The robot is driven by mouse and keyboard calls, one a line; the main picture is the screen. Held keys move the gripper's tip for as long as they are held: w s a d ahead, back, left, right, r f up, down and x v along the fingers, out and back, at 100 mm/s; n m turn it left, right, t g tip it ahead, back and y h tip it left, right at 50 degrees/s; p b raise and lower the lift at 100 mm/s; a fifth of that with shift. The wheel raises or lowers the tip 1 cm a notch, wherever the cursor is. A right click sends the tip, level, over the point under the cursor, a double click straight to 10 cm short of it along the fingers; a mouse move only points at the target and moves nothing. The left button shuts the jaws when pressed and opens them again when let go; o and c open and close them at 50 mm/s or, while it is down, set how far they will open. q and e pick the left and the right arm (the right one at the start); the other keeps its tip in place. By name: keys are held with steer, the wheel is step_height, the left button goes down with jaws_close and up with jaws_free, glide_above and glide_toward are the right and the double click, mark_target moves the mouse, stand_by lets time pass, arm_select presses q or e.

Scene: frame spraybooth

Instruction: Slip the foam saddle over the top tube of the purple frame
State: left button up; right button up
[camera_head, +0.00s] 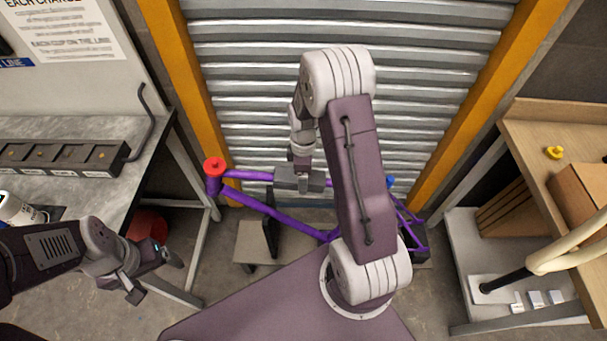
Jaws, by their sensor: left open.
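The purple frame (262,208) stands low in front of the shutter. It has a red piece (214,165) at its left end and a small blue piece (390,183) at right. Its top tube (248,175) runs right from the red end and passes behind my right wrist. My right gripper (300,182) is at the top tube, seen from above; its fingers are hidden. A grey block shows there, and I cannot tell whether it is gripper body or the foam saddle. My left gripper (154,275) is open and empty beside the left bench, apart from the frame.
A grey bench (90,132) with a black compartmented tray (62,158) and a white can (18,210) stands at left. A red bucket (148,224) is under it. A wooden bench (530,150) with a cardboard box (585,190) stands at right. My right arm covers the middle.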

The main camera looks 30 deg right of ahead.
step_height(320, 180, up, 9)
steer(key=shift+p, duration=0.55)
steer(key=shift+w+a+r, duration=0.2)
steer(key=shift+a, duration=0.05)
steer(key=s+a+m+t, duration=0.1)
steer(key=s+a+m, duration=0.7)
steer(key=s+m, duration=0.4)
steer(key=shift+s+r, duration=0.2)
steer(key=shift+r, duration=0.05)
